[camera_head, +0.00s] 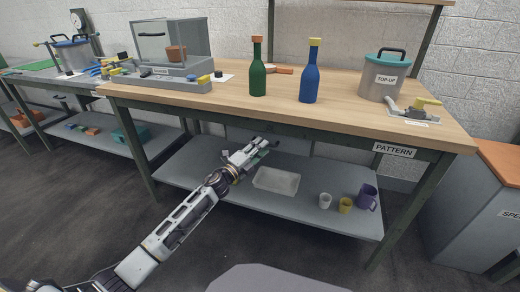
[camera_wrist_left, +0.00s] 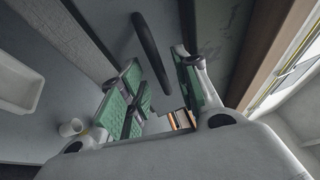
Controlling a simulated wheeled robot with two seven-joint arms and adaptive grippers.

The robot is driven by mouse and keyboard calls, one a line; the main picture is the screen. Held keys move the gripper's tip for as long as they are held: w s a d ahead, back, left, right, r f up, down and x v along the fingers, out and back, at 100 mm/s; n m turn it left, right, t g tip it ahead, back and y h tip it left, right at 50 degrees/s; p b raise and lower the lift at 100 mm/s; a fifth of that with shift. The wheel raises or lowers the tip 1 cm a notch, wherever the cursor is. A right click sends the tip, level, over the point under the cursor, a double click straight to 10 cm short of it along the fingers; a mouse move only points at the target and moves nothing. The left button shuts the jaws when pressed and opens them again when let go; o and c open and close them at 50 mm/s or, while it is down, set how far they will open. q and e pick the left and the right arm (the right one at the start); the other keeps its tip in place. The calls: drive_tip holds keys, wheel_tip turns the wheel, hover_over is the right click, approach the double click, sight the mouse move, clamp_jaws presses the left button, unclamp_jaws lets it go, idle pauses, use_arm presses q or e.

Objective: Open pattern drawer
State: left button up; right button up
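The pattern drawer appears as a grey front (camera_head: 298,149) under the bench top, partly hidden by my left gripper. It looks shut, though I cannot be sure. A PATTERN label (camera_head: 394,150) is on the bench's front rail, to the right. My left gripper (camera_head: 270,145) is at the drawer front, just below the rail. In the left wrist view a dark bar handle (camera_wrist_left: 148,45) extends between the green-padded fingers (camera_wrist_left: 165,85). The fingers are spread, with a visible gap on the handle's right side. Contact on its left side is unclear. My right gripper is not in view.
The bench top (camera_head: 220,110) holds a green bottle (camera_head: 258,75), a blue bottle (camera_head: 310,78) and a TOP-UP pot (camera_head: 384,80). The lower shelf (camera_head: 200,165) holds a pale tray (camera_head: 276,181) and small cups. A grey cabinet (camera_head: 470,220) stands at right.

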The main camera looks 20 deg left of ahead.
use_arm(q)
drive_tip(key=shift+w, duration=0.1)
drive_tip(key=shift+c, duration=0.4)
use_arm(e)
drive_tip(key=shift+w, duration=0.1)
use_arm(q)
clamp_jaws()
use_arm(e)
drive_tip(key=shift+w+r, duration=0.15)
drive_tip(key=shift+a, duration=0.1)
use_arm(q)
drive_tip(key=shift+s, duration=0.2)
